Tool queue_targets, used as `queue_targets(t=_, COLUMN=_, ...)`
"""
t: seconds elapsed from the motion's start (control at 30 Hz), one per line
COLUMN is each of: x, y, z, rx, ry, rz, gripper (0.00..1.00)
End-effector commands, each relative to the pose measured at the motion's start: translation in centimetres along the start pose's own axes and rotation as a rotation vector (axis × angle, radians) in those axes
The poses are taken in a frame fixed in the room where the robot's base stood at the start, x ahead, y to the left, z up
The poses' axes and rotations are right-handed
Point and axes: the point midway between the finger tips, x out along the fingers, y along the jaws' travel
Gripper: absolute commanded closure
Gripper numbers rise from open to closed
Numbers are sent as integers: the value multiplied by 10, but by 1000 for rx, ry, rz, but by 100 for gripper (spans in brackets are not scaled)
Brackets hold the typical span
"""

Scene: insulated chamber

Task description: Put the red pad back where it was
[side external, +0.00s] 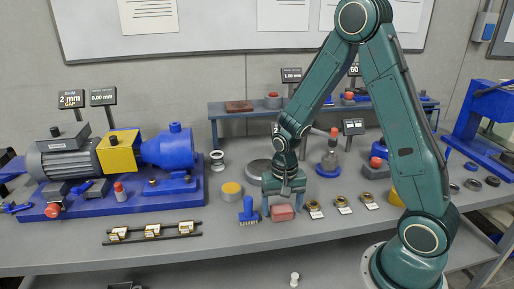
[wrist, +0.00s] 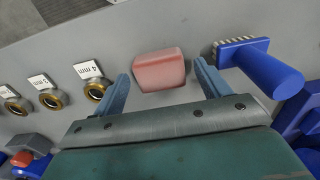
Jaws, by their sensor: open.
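The red pad (side external: 283,212) lies on the grey bench, near its front edge. In the wrist view the red pad (wrist: 160,69) shows just beyond and between the fingertips, with a gap to the finger on each side. My gripper (side external: 283,205) is over the bench at the pad; in the wrist view my gripper (wrist: 160,80) has its two blue fingers spread apart with nothing clamped between them.
A blue brush (side external: 249,212) stands just left of the pad. Brass rings with labels, one marked 4 mm (wrist: 95,90), lie to its right in the side view. A yellow-topped disc (side external: 231,190) and a blue motor-pump unit (side external: 165,150) are further left. Bare bench (side external: 225,235) shows in front.

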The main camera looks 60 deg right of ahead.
Motion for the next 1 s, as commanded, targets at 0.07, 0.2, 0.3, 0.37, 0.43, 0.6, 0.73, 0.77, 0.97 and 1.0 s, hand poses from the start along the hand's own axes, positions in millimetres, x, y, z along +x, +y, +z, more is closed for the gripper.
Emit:
queue_targets(t=0.07, x=-1, y=0, z=0, rx=0, ry=1, rz=0, gripper=25)
queue_targets(t=0.2, x=-6, y=0, z=0, rx=0, ry=2, rz=-2, gripper=25)
queue_targets(t=0.3, x=-12, y=0, z=-1, rx=0, ry=2, rz=-1, gripper=25)
queue_targets(t=0.37, x=-17, y=-1, z=-1, rx=0, ry=4, rz=-2, gripper=25)
queue_targets(t=0.43, x=-24, y=0, z=-1, rx=0, ry=3, rz=-2, gripper=25)
queue_targets(t=0.6, x=-46, y=-1, z=-1, rx=0, ry=5, rz=-3, gripper=25)
queue_targets(t=0.73, x=-64, y=0, z=-1, rx=0, ry=4, rz=-3, gripper=25)
queue_targets(t=0.77, x=-69, y=0, z=-1, rx=0, ry=5, rz=-3, gripper=25)
queue_targets(t=0.97, x=-97, y=0, z=0, rx=0, ry=4, rz=-3, gripper=25)
queue_targets(t=1.0, x=-102, y=-1, z=-1, rx=0, ry=4, rz=-3, gripper=25)
